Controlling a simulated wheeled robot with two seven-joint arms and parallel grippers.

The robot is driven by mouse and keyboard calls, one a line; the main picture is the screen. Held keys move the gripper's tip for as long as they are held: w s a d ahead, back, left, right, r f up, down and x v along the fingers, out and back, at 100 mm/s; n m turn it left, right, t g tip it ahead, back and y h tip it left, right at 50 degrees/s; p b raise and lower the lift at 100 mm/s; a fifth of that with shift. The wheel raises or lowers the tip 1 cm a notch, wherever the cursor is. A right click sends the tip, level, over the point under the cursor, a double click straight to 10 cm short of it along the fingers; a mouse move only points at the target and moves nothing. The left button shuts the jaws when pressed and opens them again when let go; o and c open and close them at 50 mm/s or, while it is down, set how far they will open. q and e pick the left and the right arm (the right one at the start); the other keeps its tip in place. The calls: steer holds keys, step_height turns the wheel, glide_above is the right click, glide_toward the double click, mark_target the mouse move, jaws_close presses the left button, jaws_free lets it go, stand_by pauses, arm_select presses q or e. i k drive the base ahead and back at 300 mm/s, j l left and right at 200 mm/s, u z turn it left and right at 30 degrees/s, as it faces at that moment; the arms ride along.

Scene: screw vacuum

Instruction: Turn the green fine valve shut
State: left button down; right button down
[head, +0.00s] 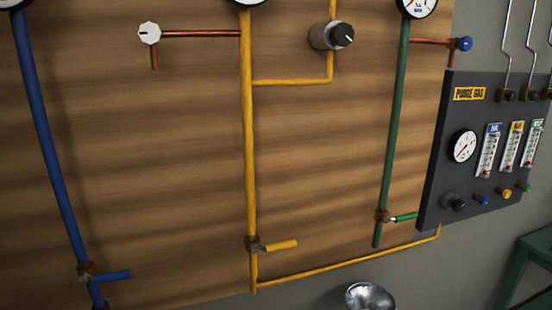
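A small green knob (525,187) sits at the lower right of the dark purge gas panel (436,170), in a row with a yellow knob (505,193) and a blue knob (481,199). It is too small to tell how far it is turned. A green lever handle (405,217) sticks out to the right from a valve low on the green pipe (395,130), left of the panel. Neither of my grippers is in the head view.
The panel also has a round gauge (463,146), three flow tubes and a black knob (454,202). Blue and yellow pipes (247,150) run down the wooden board. A shiny metal bowl (370,297) and a green stand (530,265) are below.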

mark_target(526, 188)
steer(key=l+z, duration=0.1)
steer(key=z, duration=0.35)
steer(key=l+z, duration=0.1)
steer(key=z, duration=0.85)
steer(key=i+l, duration=0.2)
steer(key=l, duration=0.25)
steer(key=i+l, duration=0.2)
steer(key=l, duration=0.2)
steer(key=i+l+z, duration=0.1)
steer(key=l, duration=0.35)
steer(key=i+l, duration=0.5)
steer(key=l, duration=0.3)
steer(key=i+l+z, duration=0.1)
steer(key=l, duration=0.3)
steer(key=i+l, duration=0.35)
